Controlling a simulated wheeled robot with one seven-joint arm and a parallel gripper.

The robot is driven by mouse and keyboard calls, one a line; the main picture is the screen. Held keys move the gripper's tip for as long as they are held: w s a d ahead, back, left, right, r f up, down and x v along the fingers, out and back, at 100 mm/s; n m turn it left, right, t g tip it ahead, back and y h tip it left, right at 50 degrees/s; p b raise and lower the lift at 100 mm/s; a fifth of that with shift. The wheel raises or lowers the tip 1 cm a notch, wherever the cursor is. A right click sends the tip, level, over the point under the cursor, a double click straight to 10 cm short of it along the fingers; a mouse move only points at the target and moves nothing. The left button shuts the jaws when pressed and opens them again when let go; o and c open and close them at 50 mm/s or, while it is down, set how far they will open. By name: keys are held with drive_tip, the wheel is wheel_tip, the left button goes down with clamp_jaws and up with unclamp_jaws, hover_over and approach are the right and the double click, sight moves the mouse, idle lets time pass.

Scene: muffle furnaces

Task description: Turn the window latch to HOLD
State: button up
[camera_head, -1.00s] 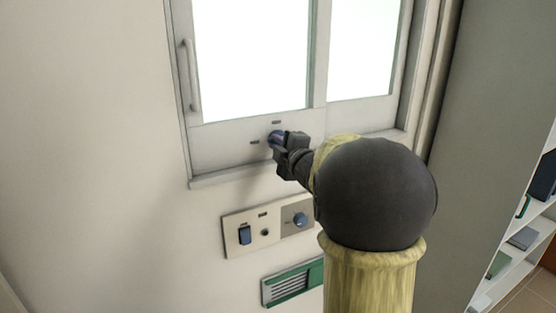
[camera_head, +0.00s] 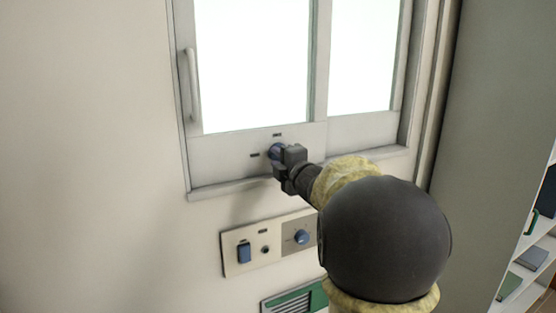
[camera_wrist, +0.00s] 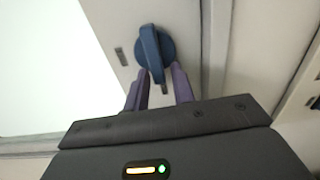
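The window latch is a blue round knob with a raised bar handle (camera_wrist: 152,48), seen on the pale window frame in the wrist view. It also shows as a small blue knob (camera_head: 275,152) on the lower window rail in the head view, partly hidden by my gripper. Two small dark labels lie beside it, too small to read. My gripper (camera_wrist: 160,72) is at the latch, its two purple fingers apart. The end of the bar reaches between the fingertips, close to the left one; a gap shows toward the right one.
Below the window is a switch panel (camera_head: 233,271) with a blue rocker and a blue knob (camera_head: 302,237). A green-edged vent (camera_head: 294,303) is lower still. A window handle (camera_head: 192,85) is at the left. Shelves (camera_head: 540,235) stand far right.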

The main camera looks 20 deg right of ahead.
drive_tip(key=shift+o, duration=0.6)
drive_tip(key=shift+s, duration=0.2)
drive_tip(key=s, duration=1.7)
drive_tip(key=shift+d+b, duration=0.3)
drive_tip(key=shift+b, duration=0.05)
